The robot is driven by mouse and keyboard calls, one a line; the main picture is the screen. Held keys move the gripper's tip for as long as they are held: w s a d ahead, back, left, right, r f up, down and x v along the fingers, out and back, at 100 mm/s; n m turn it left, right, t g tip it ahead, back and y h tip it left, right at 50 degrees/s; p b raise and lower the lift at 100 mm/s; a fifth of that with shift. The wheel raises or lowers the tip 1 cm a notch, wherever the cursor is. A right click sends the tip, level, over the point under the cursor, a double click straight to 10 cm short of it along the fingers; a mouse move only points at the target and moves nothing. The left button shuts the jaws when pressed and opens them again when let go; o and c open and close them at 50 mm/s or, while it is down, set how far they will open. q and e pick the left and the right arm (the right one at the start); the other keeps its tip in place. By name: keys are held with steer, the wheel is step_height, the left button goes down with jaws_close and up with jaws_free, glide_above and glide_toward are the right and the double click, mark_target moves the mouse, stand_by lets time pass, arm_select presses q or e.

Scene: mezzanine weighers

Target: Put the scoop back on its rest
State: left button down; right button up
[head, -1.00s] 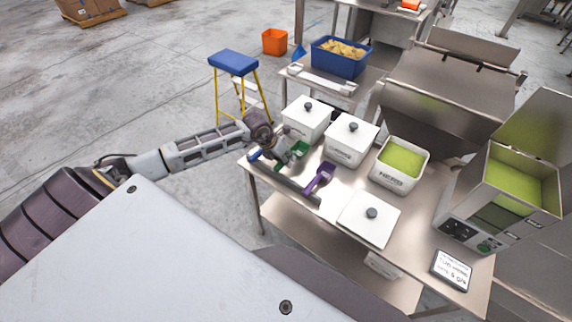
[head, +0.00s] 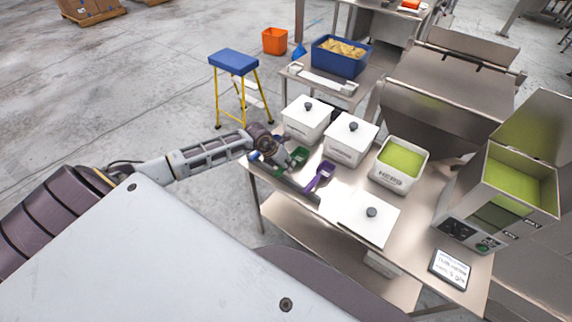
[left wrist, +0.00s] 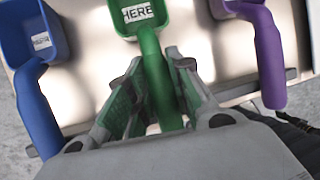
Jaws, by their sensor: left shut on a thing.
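My left gripper (head: 287,165) is shut on the handle of a green scoop (head: 299,155) at the left end of the steel table (head: 415,225). The left wrist view shows the green handle (left wrist: 157,80) between both fingers, with a label reading HERB in the bowl. The scoop is low, by the dark rest rail (head: 300,190) along the table's near edge; whether it touches the rail is hidden by my gripper. A purple scoop (head: 319,178) lies on the rail to the right. A blue scoop (left wrist: 33,95) is to the left. My right gripper is out of view.
Two lidded white tubs (head: 306,122) stand behind the scoops. An open tub of green herb (head: 384,178) is to their right. A loose white lid (head: 385,232) lies near the front. A weigher with a green-filled hopper (head: 470,225) and a small display (head: 450,268) stand at right.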

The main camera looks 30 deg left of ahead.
arm_select(q)
steer(key=shift+f, duration=0.1)
steer(key=c, duration=1.3)
jaws_free()
steer(key=shift+b+v, duration=0.85)
steer(key=shift+v, duration=5.25)
